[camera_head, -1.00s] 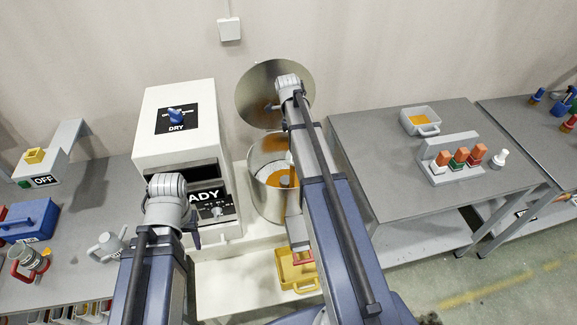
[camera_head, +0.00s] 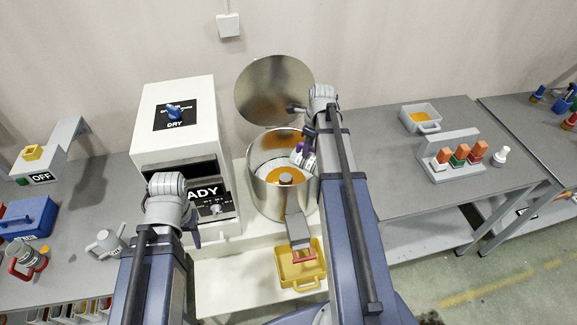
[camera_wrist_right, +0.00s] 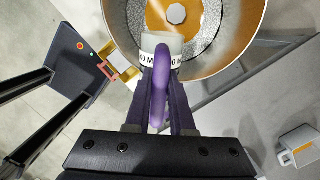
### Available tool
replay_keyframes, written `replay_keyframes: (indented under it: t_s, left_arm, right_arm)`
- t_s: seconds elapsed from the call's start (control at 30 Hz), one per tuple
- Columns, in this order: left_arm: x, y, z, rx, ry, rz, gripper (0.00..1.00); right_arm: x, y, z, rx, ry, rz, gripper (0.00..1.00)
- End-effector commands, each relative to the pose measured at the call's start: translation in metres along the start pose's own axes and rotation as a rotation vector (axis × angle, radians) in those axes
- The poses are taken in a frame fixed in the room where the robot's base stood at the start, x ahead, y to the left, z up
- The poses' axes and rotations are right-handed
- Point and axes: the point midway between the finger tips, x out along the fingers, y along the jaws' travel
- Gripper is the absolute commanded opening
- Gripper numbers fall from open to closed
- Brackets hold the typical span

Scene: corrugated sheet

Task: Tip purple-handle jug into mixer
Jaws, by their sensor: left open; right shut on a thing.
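The purple-handle jug (camera_head: 300,158) is a small pale jug with a printed label, held over the right inner side of the mixer bowl. Its purple handle (camera_wrist_right: 160,75) is between the fingers of my right gripper (camera_wrist_right: 160,122), which is shut on it. The jug looks tilted in the head view; its mouth and contents are hidden. The mixer's steel bowl (camera_head: 268,204) is open, with orange and pale grey material around a central hub. It also shows in the right wrist view (camera_wrist_right: 255,50). My left gripper (camera_head: 195,238) is in front of the white control cabinet, away from the jug.
The round steel lid (camera_head: 274,92) stands raised behind the bowl. The white cabinet (camera_head: 178,125) has a dial at DRY. A yellow tray (camera_head: 300,280) sits below the bowl's spout. Right table (camera_head: 385,180) holds a grey orange-filled container (camera_head: 420,118) and a rack of coloured-top items (camera_head: 455,160).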

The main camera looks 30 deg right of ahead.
Motion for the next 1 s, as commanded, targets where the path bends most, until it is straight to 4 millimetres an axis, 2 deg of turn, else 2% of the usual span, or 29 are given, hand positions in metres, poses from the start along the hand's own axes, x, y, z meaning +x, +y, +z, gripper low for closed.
replay_keyframes:
  t_s: [0.07,0.3,0.67,0.83,1.0]
  left_arm:
    - [0.013,0.001,-0.001,0.002,0.0,0.0,0.5]
    - [0.014,0.001,-0.001,0.003,0.0,-0.001,0.5]
    - [0.049,0.004,-0.003,0.007,0.0,-0.001,0.5]
    - [0.053,0.005,-0.003,0.006,0.0,-0.001,0.5]
    - [0.079,0.007,-0.005,0.005,0.0,-0.001,0.5]
  right_arm:
    - [0.008,0.003,-0.013,0.005,-0.071,-0.001,0.0]
    - [-0.004,0.002,-0.04,0.003,-0.229,-0.002,0.0]
    - [-0.005,0.0,-0.061,0.001,-0.534,-0.002,0.0]
    - [-0.024,0.0,-0.066,-0.001,-0.675,-0.002,0.0]
    - [-0.019,0.0,-0.074,-0.002,-0.792,0.0,0.0]
